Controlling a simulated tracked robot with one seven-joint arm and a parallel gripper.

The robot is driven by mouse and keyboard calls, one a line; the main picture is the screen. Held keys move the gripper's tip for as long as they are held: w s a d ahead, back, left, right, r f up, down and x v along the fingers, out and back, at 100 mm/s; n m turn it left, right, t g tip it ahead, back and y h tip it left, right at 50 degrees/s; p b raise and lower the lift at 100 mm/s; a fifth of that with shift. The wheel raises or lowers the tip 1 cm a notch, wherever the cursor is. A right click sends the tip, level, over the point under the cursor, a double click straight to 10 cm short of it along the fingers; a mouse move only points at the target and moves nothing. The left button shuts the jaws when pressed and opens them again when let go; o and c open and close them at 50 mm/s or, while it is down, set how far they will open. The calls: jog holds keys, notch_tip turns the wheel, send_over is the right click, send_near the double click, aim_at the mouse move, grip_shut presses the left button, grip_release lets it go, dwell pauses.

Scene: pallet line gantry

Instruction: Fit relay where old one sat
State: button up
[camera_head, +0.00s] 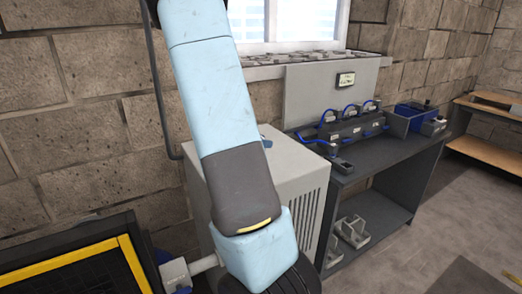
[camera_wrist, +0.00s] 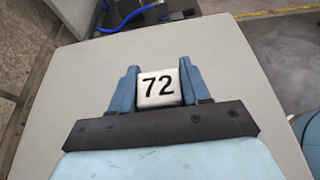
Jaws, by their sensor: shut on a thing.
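My gripper (camera_wrist: 160,84) is shut on a white block marked 72 (camera_wrist: 159,88), which looks like a relay. It is over the pale top of a cabinet (camera_wrist: 225,50); I cannot tell whether the block touches that top. In the head view my arm hides most of the gripper and the block. A row of dark sockets with blue wires (camera_head: 352,130) stands on the bench to the right, carrying several small pale units. Which socket held the old relay cannot be told.
The vented cabinet (camera_head: 308,190) stands left of the dark bench (camera_head: 385,150). A grey tray (camera_head: 352,232) lies on the lower shelf. A yellow-edged black frame (camera_head: 75,265) is at lower left.

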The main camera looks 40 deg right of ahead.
jog(key=shift+d+f, duration=0.25)
jog(key=shift+f, duration=1.45)
jog(key=shift+f, duration=0.1)
jog(key=o, duration=1.1)
jog(key=shift+c, duration=0.2)
